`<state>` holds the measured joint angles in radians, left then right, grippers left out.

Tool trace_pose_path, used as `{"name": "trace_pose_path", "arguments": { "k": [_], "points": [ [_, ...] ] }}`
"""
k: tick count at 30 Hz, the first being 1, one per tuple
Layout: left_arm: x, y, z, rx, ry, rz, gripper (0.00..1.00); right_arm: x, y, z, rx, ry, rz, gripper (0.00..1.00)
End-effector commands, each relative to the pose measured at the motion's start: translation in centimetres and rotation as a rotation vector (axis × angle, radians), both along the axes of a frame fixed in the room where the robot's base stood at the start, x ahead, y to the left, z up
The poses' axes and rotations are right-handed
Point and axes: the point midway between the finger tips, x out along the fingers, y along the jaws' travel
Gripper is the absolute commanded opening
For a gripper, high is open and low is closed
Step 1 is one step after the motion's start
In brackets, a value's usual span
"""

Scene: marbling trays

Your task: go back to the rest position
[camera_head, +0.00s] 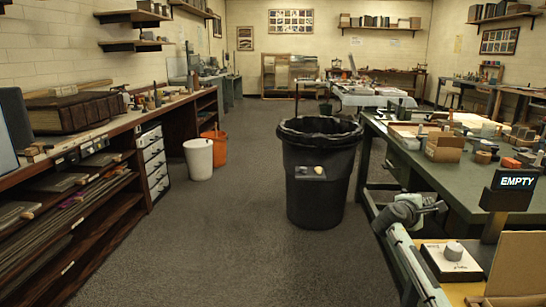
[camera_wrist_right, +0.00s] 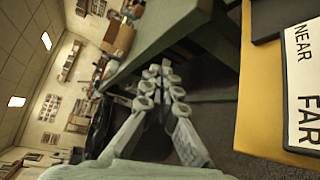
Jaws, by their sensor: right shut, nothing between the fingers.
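My right gripper (camera_head: 436,205) is at the right of the head view, beside the near edge of the green-topped table (camera_head: 400,172). Its fingers are shut with nothing between them. In the right wrist view the closed fingers (camera_wrist_right: 160,70) run up the middle, with the table's edge and leg behind them. My left gripper is in neither view.
A black bin (camera_head: 318,190) stands on the floor left of the table. A NEAR/FAR card (camera_wrist_right: 303,85) shows in the wrist view.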

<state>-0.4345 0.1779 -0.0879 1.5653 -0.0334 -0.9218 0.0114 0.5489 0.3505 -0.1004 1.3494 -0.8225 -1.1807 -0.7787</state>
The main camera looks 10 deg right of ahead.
Motion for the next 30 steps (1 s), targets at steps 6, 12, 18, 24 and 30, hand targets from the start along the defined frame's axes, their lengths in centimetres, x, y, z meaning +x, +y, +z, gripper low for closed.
{"name": "trace_pose_path", "arguments": {
  "k": [6,12,18,24,30],
  "points": [
    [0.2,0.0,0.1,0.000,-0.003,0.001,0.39,4.9,6.6,-5.4,0.647,-0.406,0.091,0.00],
    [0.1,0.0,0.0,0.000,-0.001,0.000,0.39,7.6,12.8,-7.0,1.176,-0.668,0.048,0.00],
    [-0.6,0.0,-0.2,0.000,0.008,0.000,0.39,3.7,14.9,-14.7,1.223,-0.585,-0.011,0.00],
    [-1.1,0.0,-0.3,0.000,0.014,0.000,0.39,-2.4,17.0,-23.5,1.241,-0.465,-0.079,0.00],
    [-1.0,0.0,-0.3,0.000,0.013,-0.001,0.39,-12.7,19.9,-33.9,1.265,-0.304,-0.178,0.00]
  ]
}}
